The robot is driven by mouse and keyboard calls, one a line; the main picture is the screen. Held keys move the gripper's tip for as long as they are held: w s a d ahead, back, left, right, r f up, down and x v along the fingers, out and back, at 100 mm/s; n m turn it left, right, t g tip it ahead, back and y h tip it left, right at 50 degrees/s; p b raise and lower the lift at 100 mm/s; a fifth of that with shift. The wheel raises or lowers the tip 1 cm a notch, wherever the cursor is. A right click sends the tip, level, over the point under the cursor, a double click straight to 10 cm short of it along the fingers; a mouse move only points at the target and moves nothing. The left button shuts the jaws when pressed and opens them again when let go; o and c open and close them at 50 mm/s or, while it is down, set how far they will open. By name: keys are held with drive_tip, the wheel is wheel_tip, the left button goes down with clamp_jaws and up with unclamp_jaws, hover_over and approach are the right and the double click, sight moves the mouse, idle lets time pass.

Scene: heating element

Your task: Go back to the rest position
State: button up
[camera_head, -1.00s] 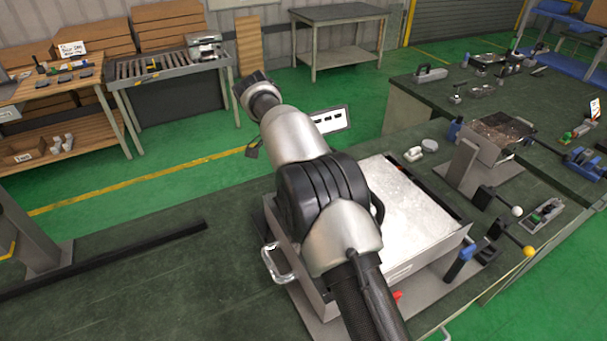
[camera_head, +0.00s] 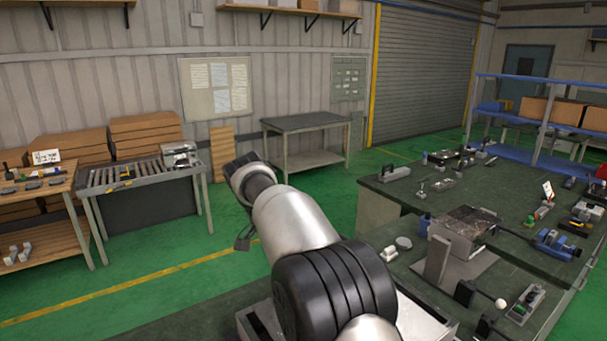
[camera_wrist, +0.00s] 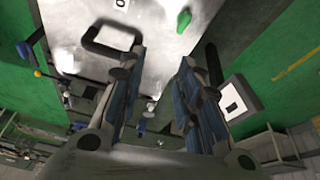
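My gripper (camera_wrist: 161,60) is open in the wrist view, with its two blue-padded fingers apart and nothing held between them. In the head view my arm reaches up and away from the camera, and the gripper is mostly hidden behind the wrist. A pale metal box (camera_head: 425,322) stands on the dark green bench below my arm. Only its edges show in the head view, as my arm covers most of it. The wrist view shows a pale metal surface (camera_wrist: 170,28) with a black handle (camera_wrist: 97,40) and a green piece (camera_wrist: 184,20), apart from the fingers.
A metal block on a stand (camera_head: 465,222) and a black lever with a white knob (camera_head: 500,303) are right of my arm. A second bench (camera_head: 490,185) carries several tools. A roller table (camera_head: 140,175) stands at left. Green floor (camera_head: 230,262) lies open beyond the bench.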

drive_tip(key=s+d+r+n+y, duration=0.1)
drive_tip(key=s+d+r+n, duration=0.2)
drive_tip(key=s+d+r, duration=0.35)
drive_tip(key=s+d+r+n+y, duration=0.15)
drive_tip(key=s+d+r, duration=0.25)
drive_tip(key=s+d, duration=0.55)
drive_tip(key=s+d+f+n, duration=0.1)
drive_tip(key=s+f, duration=0.2)
drive_tip(key=s, duration=0.4)
drive_tip(key=s+d+f+n+t+b, duration=0.1)
drive_tip(key=s+f+n, duration=0.1)
drive_tip(key=s, duration=0.6)
drive_tip(key=s+d+f+n+t, duration=0.1)
drive_tip(key=s+f, duration=0.3)
drive_tip(key=s, duration=0.4)
drive_tip(key=shift+d+f+n+y+b, duration=0.3)
drive_tip(key=shift+n+y, duration=0.05)
drive_tip(key=shift+n, duration=0.2)
